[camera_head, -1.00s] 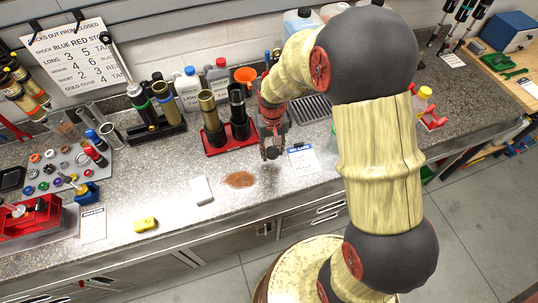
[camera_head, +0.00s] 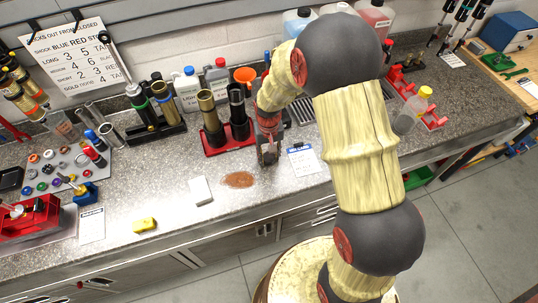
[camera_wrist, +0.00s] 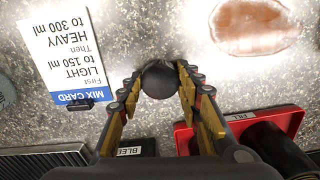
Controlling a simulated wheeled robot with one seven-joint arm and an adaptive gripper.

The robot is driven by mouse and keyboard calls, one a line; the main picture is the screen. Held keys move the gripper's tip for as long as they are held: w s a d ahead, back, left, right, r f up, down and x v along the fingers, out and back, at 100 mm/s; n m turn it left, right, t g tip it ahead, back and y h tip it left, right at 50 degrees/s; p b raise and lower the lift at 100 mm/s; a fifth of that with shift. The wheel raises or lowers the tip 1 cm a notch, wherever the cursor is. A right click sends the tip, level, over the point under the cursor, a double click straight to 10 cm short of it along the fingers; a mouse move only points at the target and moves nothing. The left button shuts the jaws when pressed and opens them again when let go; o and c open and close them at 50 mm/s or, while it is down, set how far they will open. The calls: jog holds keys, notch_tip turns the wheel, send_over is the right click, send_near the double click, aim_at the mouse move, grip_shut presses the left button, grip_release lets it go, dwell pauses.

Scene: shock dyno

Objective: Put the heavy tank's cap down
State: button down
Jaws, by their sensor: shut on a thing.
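My gripper (camera_head: 268,156) points down over the front part of the grey speckled counter (camera_head: 300,180), left of the mix card. In the wrist view, its fingertips (camera_wrist: 160,82) are shut on a dark, rounded cap (camera_wrist: 160,79). The cap is close above or on the counter; I cannot tell whether it touches. In the head view, the gripper mostly hides the cap. Large jugs stand at the back wall, one with bluish liquid (camera_head: 298,22) and one with reddish liquid (camera_head: 375,19); my arm partly covers the area. I cannot read which is the heavy tank.
The white mix card (camera_head: 303,160) lies beside the gripper. A brown spill (camera_head: 238,180) and a white block (camera_head: 201,190) lie to the left. A red tray (camera_head: 229,147) holding dark and bronze cylinders stands behind left.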

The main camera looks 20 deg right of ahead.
jog(key=shift+f, duration=0.4)
jog(key=c, duration=1.3)
grip_release()
jog(key=shift+o, duration=0.3)
jog(key=shift+r, duration=0.1)
notch_tip(320, 180, up, 14)
jog(key=p, duration=0.1)
notch_tip(320, 180, up, 14)
jog(key=t, duration=0.3)
send_over(269, 157)
jog(key=s, duration=0.9)
jog(key=s+r+t, duration=0.1)
jog(key=s+r, duration=0.2)
jog(key=s, duration=0.3)
jog(key=s+r+n+t, duration=0.1)
jog(key=s+r, duration=0.2)
jog(key=s, duration=0.4)
jog(key=shift+r+n+t, duration=0.3)
jog(key=shift+r, duration=0.05)
